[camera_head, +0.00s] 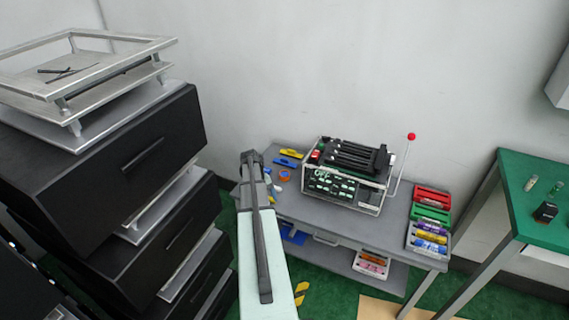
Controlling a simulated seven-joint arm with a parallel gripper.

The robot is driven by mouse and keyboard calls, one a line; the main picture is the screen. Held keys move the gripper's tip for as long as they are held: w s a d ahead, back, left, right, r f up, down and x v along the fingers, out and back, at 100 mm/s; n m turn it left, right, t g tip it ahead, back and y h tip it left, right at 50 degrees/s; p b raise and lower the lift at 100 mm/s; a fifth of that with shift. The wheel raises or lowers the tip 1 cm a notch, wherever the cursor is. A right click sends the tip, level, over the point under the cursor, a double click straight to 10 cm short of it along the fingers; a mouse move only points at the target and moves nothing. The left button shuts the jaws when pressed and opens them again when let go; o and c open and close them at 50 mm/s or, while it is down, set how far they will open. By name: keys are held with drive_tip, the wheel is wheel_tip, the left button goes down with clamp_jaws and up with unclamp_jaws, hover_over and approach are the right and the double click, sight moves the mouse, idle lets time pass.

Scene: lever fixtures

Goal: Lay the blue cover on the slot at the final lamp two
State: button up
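A lever fixture (322,187) stands on the grey table, with a light metal frame, black slotted bars on top and a panel of pale green marks on its front. Its lever rises at the right side and ends in a red ball (411,137). The slots and lamps are too small to tell apart. The end of my arm, with my gripper (251,158), is at the table's left edge, left of these pieces. Its fingers are not clear.
Small orange and blue items (284,176) lie in front of the yellow piece. Colored trays (430,215) hold several items at the table's right. A black drawer stack (110,170) stands close on the left. A green table (540,195) is at the right. The grey tabletop's front is clear.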

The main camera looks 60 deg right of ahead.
drive_tip(key=w+d+r+m+t, duration=0.1)
drive_tip(key=w+d+r+m, duration=0.2)
drive_tip(key=d, duration=0.7)
drive_tip(key=d+r+m+t, duration=0.1)
drive_tip(key=d+r+m, duration=0.2)
drive_tip(key=d+r, duration=0.5)
drive_tip(key=w+d+r+m+t, duration=0.2)
drive_tip(key=d+m, duration=0.2)
drive_tip(key=d, duration=0.8)
hover_over(285, 159)
drive_tip(key=shift+h, duration=0.3)
drive_tip(key=f, duration=0.8)
drive_tip(key=shift+w+a+f, duration=0.1)
drive_tip(key=shift+w, duration=0.15)
drive_tip(key=shift+s+f, duration=0.2)
drive_tip(key=shift+f, duration=2.45)
drive_tip(key=c, duration=1.1)
